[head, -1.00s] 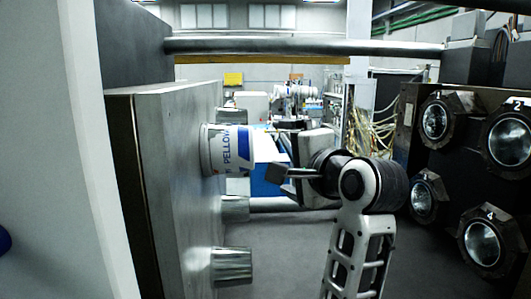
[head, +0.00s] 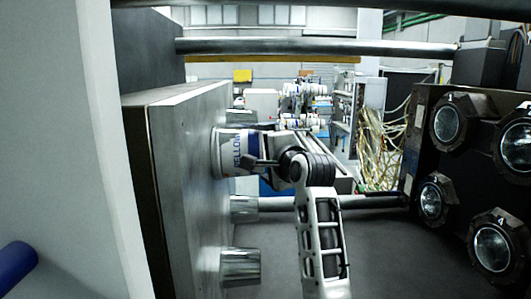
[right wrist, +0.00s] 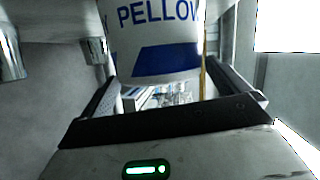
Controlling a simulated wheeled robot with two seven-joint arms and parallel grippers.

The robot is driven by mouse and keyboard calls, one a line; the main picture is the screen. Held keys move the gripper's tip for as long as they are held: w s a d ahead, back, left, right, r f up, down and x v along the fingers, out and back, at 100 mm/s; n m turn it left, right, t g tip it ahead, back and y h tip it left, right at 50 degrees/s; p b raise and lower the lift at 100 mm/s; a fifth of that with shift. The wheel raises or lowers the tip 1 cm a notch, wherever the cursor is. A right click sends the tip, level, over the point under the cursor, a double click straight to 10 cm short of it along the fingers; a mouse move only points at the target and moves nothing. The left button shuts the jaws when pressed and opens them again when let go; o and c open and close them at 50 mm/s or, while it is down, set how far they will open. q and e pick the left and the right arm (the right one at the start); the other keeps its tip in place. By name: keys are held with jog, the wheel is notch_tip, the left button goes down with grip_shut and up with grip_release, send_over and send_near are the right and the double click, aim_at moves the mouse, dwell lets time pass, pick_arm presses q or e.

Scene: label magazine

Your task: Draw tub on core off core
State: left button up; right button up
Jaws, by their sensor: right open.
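The tub on core (head: 228,152) is white with blue lettering and a blue band. It sits sideways on the upright steel plate (head: 186,205), its free end pointing right. My right gripper (head: 256,146) is open at the tub's free end, its fingers overlapping that end in the head view. In the right wrist view the tub (right wrist: 155,40) reaches down between the two open fingers, with a gap showing below its end. Whether either finger touches it I cannot tell. The core inside is hidden. My left gripper is not in view.
Bare metal cores (head: 240,267) stick out of the plate below the tub. A dark mould block (head: 440,160) with several round cavities faces it on the right. Steel bars (head: 320,47) cross above and behind. The gap between the halves is otherwise clear.

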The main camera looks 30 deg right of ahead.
jog(key=c, duration=0.6)
jog(key=s+d, duration=0.6)
jog(key=d, duration=0.6)
jog(key=shift+r, duration=0.15)
dwell(2.1)
jog(key=s+a, duration=0.3)
jog(key=s, duration=0.8)
jog(key=shift+s+a, duration=0.15)
jog(key=shift+s, duration=0.15)
dwell(0.5)
dwell(0.5)
